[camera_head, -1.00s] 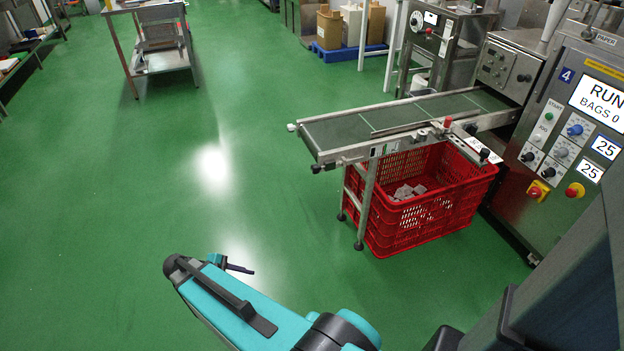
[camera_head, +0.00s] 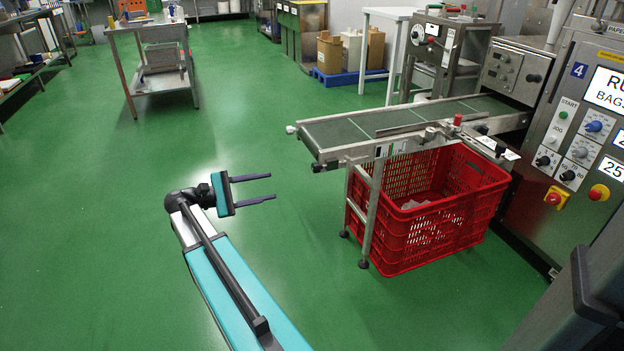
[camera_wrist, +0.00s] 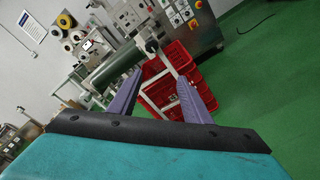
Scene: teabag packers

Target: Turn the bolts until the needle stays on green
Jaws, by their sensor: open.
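My gripper (camera_head: 272,188) is open and empty, held over the green floor left of the conveyor in the head view. Its two fingers point right, towards the conveyor end and the red crate, without touching them. In the wrist view my gripper (camera_wrist: 160,98) shows its fingers apart, with the conveyor and crate beyond. The packing machine's control panel (camera_head: 560,165) stands at the right, with knobs, buttons and cut-off displays. A small round dial (camera_head: 418,35) shows on the machine further back. I cannot make out its needle, any green zone or the bolts.
The conveyor (camera_head: 345,131) runs out from the machine on metal legs. A red crate (camera_head: 425,240) holding some pale pieces stands under it. A steel table (camera_head: 160,90) stands at the back left. The floor between is clear.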

